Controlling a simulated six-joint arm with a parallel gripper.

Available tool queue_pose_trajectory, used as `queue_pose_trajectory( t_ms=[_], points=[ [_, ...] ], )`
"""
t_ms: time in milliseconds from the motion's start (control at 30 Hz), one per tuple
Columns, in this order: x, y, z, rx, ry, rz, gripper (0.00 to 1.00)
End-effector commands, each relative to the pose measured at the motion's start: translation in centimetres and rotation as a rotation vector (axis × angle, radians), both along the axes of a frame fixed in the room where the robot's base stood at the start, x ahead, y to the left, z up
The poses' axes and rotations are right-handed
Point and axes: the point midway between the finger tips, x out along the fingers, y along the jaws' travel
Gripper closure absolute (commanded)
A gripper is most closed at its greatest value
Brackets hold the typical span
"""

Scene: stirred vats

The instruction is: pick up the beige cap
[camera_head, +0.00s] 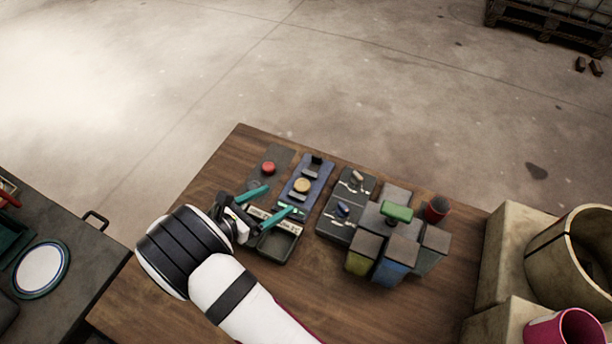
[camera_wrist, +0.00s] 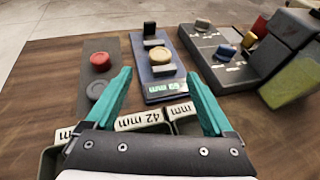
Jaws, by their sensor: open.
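The round beige cap (camera_head: 302,186) lies on a blue gauge (camera_head: 294,200), between its dark blocks. In the wrist view the cap (camera_wrist: 161,55) looks yellowish and sits ahead of my fingers, above the gauge's lit display (camera_wrist: 165,88), which seems to read 63 mm. My gripper (camera_head: 279,198) has teal fingers spread wide, with nothing between them. It is short of the cap, on the near side of the gauge. In the wrist view the fingertips (camera_wrist: 158,73) frame the gauge to left and right. The cap is in plain sight in both views.
A red cap (camera_head: 268,167) and a grey cap (camera_wrist: 96,91) rest on a dark mat to the left. A dark tray (camera_head: 290,256) with mm labels lies under my gripper. Right are a dark board (camera_head: 333,227), several lidded boxes and a green piece (camera_head: 396,211).

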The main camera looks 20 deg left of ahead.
Motion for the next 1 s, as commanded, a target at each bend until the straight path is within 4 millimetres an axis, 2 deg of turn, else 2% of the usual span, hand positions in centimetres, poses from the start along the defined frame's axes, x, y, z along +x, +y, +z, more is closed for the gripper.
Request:
queue_pose_trajectory(
  t_ms=[100,267,500,600,767,867,1000],
  points=[
    [2.7,-1.0,-1.2,0.000,0.001,-0.004,0.13],
    [4.7,-1.6,-2.0,0.000,0.002,-0.003,0.13],
    [8.8,-2.9,-3.4,0.003,0.001,-0.005,0.13],
    [9.4,-3.1,-3.7,0.003,0.001,-0.003,0.13],
    [9.4,-3.1,-3.7,0.003,0.001,-0.002,0.13],
    [9.4,-3.1,-3.7,0.003,0.001,-0.002,0.27],
    [9.4,-3.1,-3.7,0.003,0.002,-0.003,0.52]
  ],
)
